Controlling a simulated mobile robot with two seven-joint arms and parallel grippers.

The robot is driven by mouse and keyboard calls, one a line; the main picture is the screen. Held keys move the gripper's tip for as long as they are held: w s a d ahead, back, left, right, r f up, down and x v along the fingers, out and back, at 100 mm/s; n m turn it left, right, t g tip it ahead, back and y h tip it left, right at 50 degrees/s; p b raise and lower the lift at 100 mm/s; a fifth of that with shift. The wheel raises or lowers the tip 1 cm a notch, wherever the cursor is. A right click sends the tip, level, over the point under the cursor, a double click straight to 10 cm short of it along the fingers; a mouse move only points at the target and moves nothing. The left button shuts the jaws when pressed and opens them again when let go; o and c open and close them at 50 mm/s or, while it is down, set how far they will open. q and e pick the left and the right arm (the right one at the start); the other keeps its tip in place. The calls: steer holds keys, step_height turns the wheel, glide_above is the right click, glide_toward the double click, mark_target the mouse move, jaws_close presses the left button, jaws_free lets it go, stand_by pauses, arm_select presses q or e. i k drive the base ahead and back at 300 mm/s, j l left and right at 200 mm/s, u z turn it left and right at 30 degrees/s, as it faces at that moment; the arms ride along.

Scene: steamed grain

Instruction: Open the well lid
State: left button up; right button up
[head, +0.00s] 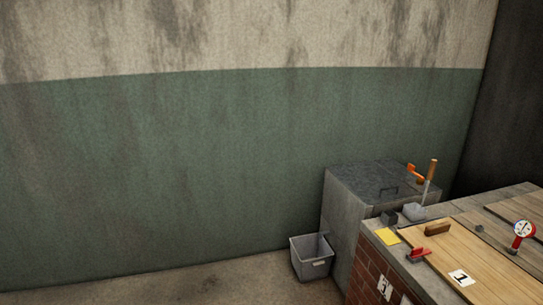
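A brick-sided counter (367,262) at the lower right bears light wooden boards. The nearest board (450,262) lies flat, has a white card marked "1" (460,278) and a brown wooden block or handle (438,229) on it; it looks like a well lid, and no opening shows around it. Another wooden board (515,204) lies further right, partly cut off by the picture edge. I cannot tell for certain which cover is the well lid. Neither gripper is in view.
A red-handled tool (418,254), a yellow pad (387,236) and a grey scoop-like item (414,211) lie near the counter's left edge. A red-rimmed dial gauge (523,229) stands at right. A grey bin (311,256) stands on the floor; floor further left is clear.

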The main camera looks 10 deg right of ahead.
mark_target(372, 184)
steer(key=i+j+z, duration=0.1)
steer(key=i+z, duration=0.25)
steer(key=i+j+z, duration=0.15)
steer(key=i+z, duration=0.15)
steer(key=i, duration=0.15)
steer(key=i+j+z, duration=0.55)
steer(key=z, duration=0.15)
steer(key=i+j+z, duration=0.2)
steer(key=z, duration=0.15)
steer(key=i+j+z, duration=0.15)
steer(key=j+z, duration=0.2)
